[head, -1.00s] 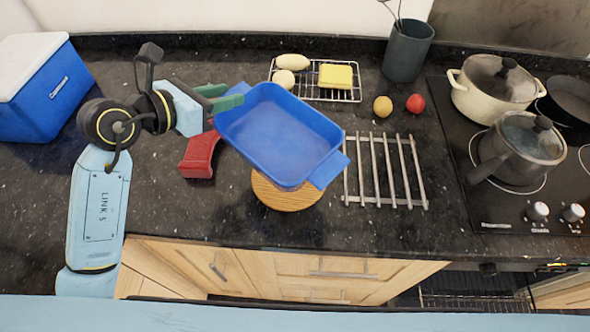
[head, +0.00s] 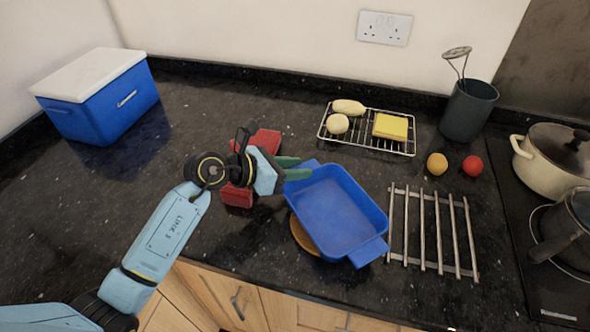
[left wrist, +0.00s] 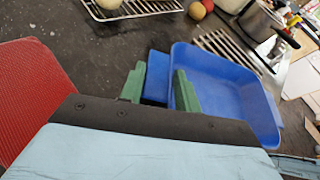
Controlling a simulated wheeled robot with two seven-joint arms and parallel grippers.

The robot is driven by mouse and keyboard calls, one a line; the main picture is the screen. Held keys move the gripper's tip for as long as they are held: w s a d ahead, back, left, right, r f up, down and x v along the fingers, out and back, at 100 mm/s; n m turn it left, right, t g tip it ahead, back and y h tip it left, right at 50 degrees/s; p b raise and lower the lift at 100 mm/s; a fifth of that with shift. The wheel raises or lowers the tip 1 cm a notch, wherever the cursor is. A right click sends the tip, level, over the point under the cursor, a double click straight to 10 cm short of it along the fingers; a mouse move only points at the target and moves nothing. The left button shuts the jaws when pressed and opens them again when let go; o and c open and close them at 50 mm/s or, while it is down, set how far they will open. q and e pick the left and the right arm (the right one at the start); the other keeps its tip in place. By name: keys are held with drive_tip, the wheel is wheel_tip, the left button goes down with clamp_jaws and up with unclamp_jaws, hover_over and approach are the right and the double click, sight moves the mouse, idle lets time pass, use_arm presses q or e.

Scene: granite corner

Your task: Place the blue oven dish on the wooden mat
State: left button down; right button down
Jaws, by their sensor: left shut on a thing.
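The blue oven dish (head: 338,210) is over the round wooden mat (head: 303,238) and hides most of it. Only the mat's left edge shows in the head view. I cannot tell whether the dish touches the mat or hangs just above it. My left gripper (head: 291,168) is shut on the dish's far-left handle, with green fingers on either side of it. In the left wrist view, the dish (left wrist: 225,85) extends out beyond the fingers (left wrist: 160,88). My right gripper is not in view.
A metal trivet (head: 432,232) stands close to the dish's right. A red object (head: 237,194) lies behind and under my left gripper. A wire rack (head: 367,131) with yellow and pale items, a lemon (head: 437,163) and a red fruit (head: 472,166) are farther back.

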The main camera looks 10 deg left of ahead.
use_arm(q)
drive_tip(key=shift+f, duration=0.1)
drive_tip(key=c, duration=1.5)
unclamp_jaws()
drive_tip(key=shift+f, duration=0.2)
drive_tip(key=o, duration=0.5)
drive_tip(key=shift+r, duration=0.2)
drive_tip(key=shift+v, duration=6)
